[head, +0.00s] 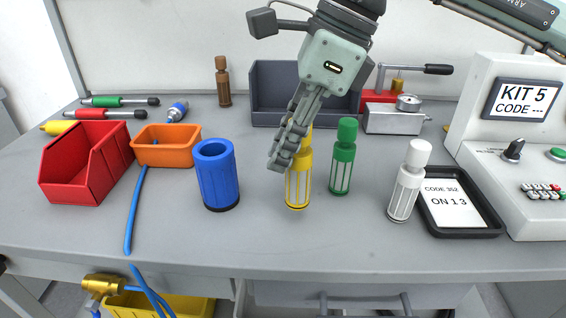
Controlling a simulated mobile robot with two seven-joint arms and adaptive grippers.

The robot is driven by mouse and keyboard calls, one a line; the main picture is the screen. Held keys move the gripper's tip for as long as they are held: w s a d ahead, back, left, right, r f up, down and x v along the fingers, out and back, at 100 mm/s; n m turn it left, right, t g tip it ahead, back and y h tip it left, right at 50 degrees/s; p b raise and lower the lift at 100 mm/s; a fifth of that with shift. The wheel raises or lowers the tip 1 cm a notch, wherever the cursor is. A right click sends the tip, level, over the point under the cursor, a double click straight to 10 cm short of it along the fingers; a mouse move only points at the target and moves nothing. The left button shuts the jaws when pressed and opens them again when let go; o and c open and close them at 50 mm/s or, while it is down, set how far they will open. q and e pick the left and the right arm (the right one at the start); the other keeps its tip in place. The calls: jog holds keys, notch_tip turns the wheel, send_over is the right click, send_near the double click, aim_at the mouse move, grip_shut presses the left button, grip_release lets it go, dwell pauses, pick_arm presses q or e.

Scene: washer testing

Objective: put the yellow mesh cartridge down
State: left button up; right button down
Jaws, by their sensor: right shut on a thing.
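The yellow mesh cartridge (299,184) is upright in the middle of the head view, with its base at or very close to the grey table top; I cannot tell whether it touches. My right gripper (290,150) comes down from above and is shut on its upper part, hiding most of the cap. My left gripper is not in view.
A green cartridge (343,158) stands close on the right, and a white one (406,182) beside a black tray (489,227) with a card. A blue cylinder (217,176) stands on the left, near orange (164,153) and red (75,180) bins. The front table strip is clear.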

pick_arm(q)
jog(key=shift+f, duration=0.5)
pick_arm(e)
notch_tip(320, 180, down, 3)
jog(key=shift+f, duration=0.1)
jog(key=shift+f, duration=0.1)
